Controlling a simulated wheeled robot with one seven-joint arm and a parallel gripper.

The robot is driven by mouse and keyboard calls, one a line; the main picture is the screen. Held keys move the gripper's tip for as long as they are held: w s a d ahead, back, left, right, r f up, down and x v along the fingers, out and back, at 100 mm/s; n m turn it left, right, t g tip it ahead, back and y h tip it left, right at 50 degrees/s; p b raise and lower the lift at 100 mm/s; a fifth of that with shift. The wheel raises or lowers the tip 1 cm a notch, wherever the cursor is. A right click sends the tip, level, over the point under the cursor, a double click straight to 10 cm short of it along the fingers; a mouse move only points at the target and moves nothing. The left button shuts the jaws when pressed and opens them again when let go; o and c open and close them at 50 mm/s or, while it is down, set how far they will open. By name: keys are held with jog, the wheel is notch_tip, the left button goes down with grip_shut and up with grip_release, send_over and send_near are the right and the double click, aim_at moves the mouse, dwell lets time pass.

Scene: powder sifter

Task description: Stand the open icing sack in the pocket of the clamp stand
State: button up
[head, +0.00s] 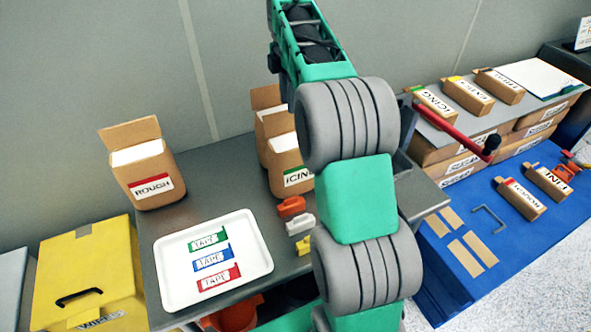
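An open brown sack labelled ICING (285,176) with a green stripe stands upright on the grey table, just left of my arm. My arm covers its right edge. A second open brown sack (268,122) stands right behind it, its label hidden. I cannot make out the clamp stand or its pocket for certain; my arm hides part of the table's right side. My green and grey arm crosses the middle of the head view from top to bottom. My gripper is not visible.
An open ROUGH sack (152,178) and a white tray (168,262) with three TAPE pieces stand left on the grey table (222,168). Orange, white and yellow clips lie near my arm. A red bar with a black knob (491,144) juts right. Closed sacks lie on the right shelf and blue table.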

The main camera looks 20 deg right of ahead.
notch_tip(320, 180, down, 4)
jog(key=b, duration=0.3)
jog(key=shift+f, duration=0.25)
jog(key=shift+r, duration=0.15)
jog(key=shift+c, duration=0.2)
grip_shut()
dwell(0.6)
jog(key=shift+r, duration=0.15)
